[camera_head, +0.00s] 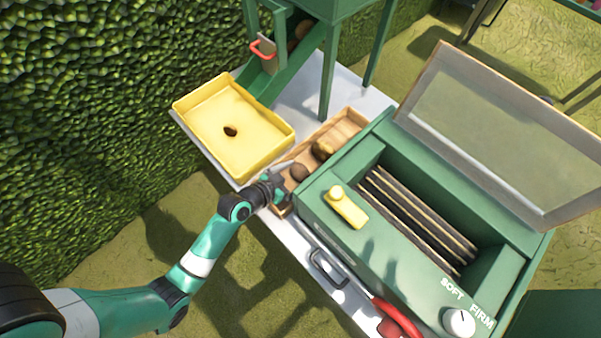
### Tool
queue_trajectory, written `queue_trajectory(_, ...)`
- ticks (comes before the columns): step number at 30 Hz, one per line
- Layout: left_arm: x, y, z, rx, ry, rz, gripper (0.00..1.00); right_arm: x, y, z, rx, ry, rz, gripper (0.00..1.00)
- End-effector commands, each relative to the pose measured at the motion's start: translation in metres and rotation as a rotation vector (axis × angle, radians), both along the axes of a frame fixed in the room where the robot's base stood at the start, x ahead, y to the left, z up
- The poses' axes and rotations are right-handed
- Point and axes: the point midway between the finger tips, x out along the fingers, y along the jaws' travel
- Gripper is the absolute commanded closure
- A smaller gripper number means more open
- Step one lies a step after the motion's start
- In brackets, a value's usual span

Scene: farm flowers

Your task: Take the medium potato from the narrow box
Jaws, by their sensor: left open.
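The narrow wooden box (349,124) lies on the white table, between the yellow tray and the green machine. Which is the medium one I cannot tell for sure. My left gripper (283,186) is open at the front end of the box, just left of and close to the darker potato. Whether it touches the potato or box wall cannot be seen. The gripper hides part of the box's front end. My right gripper is out of view.
A yellow tray (205,93) with a dark oval spot stands left of the box. A green chute (285,78) with a red handle (263,50) stands behind. The green machine (330,215), with raised lid (480,130) and yellow lever (347,207), borders the box on the right.

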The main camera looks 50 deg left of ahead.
Motion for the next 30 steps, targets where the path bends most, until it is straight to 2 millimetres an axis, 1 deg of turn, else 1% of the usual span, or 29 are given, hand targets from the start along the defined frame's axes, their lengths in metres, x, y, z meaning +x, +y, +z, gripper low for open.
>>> queue_trajectory(6, 0.002, 0.0, 0.0, 0.0, -0.001, 0.0, 0.0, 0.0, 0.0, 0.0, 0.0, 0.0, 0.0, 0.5)
queue_trajectory(7, 0.002, 0.0, 0.0, 0.0, -0.001, 0.0, 0.04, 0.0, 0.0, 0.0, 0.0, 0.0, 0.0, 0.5)
queue_trajectory(11, 0.002, 0.0, 0.0, 0.0, 0.0, 0.0, 0.27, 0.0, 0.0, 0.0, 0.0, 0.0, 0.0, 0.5)
queue_trajectory(12, 0.002, 0.0, 0.0, 0.0, 0.0, 0.0, 0.34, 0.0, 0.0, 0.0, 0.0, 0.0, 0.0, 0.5)
queue_trajectory(14, 0.002, 0.0, 0.0, 0.0, 0.0, 0.0, 0.45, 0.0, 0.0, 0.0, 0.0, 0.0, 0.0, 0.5)
queue_trajectory(15, 0.002, 0.0, 0.0, 0.0, 0.0, 0.0, 0.52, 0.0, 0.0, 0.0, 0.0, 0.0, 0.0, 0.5)
queue_trajectory(17, 0.002, 0.0, 0.0, 0.0, 0.0, 0.0, 0.63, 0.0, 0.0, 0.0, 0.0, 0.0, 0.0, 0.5)
queue_trajectory(18, 0.002, 0.0, 0.0, 0.0, 0.0, 0.0, 0.7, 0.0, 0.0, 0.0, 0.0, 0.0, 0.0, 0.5)
queue_trajectory(19, 0.002, 0.0, 0.0, 0.0, -0.001, 0.0, 0.73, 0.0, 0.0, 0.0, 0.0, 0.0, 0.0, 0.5)
queue_trajectory(26, 0.002, 0.0, 0.003, 0.0, -0.001, 0.0, 0.73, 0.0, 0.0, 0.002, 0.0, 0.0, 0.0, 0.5)
queue_trajectory(29, 0.002, 0.0, 0.017, 0.001, -0.002, 0.0, 0.73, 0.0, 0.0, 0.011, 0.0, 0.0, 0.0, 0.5)
queue_trajectory(30, 0.002, 0.0, 0.026, 0.002, -0.004, 0.0, 0.73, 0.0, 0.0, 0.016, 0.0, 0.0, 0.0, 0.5)
